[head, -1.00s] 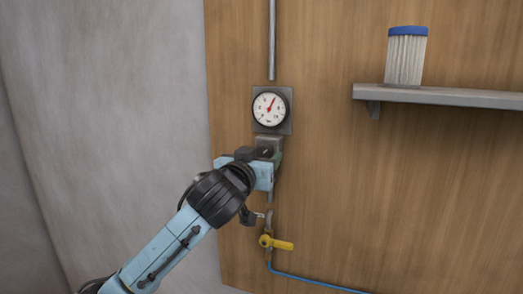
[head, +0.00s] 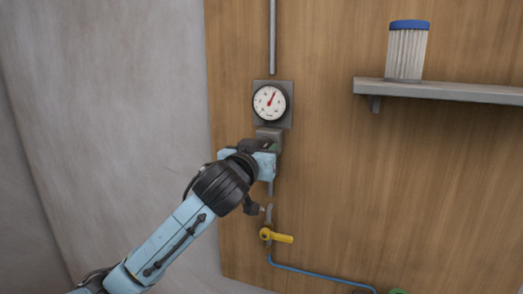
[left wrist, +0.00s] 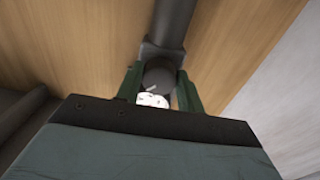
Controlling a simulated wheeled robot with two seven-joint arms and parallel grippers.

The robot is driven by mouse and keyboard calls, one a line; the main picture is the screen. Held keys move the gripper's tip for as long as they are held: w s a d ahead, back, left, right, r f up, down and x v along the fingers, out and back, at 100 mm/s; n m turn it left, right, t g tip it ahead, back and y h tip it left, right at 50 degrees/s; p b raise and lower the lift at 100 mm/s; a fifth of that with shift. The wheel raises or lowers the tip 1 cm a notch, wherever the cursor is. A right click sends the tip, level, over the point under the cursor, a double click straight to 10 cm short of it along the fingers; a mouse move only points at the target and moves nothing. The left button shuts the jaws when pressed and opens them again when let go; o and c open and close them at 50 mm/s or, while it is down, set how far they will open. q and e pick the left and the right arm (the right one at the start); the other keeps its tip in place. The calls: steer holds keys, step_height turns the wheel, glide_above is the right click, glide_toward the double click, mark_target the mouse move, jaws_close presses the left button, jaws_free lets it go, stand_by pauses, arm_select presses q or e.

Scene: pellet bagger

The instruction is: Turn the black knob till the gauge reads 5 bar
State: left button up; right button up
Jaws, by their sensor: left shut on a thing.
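The round white gauge (head: 269,102) sits on a grey plate on the wooden panel, and its red needle points up and slightly right. The scale is too small to read. Below it is a grey regulator block (head: 270,132). My left gripper (head: 268,148) is just under the block and covers the knob in the head view. In the left wrist view, the dark round knob (left wrist: 158,76) is between the green fingers of my left gripper (left wrist: 160,90), which is shut on it. Part of the white gauge face (left wrist: 152,100) shows behind the gripper's edge. My right gripper is out of view.
A yellow-handled valve (head: 277,237) and a blue hose (head: 320,277) are below the gripper. A grey pipe (head: 272,40) runs up from the gauge. A shelf (head: 450,94) with a blue-topped white filter (head: 407,52) juts out at right. A grey wall is at left.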

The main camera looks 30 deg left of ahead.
arm_select(q)
steer(key=shift+n, duration=2.8)
steer(key=o, duration=1)
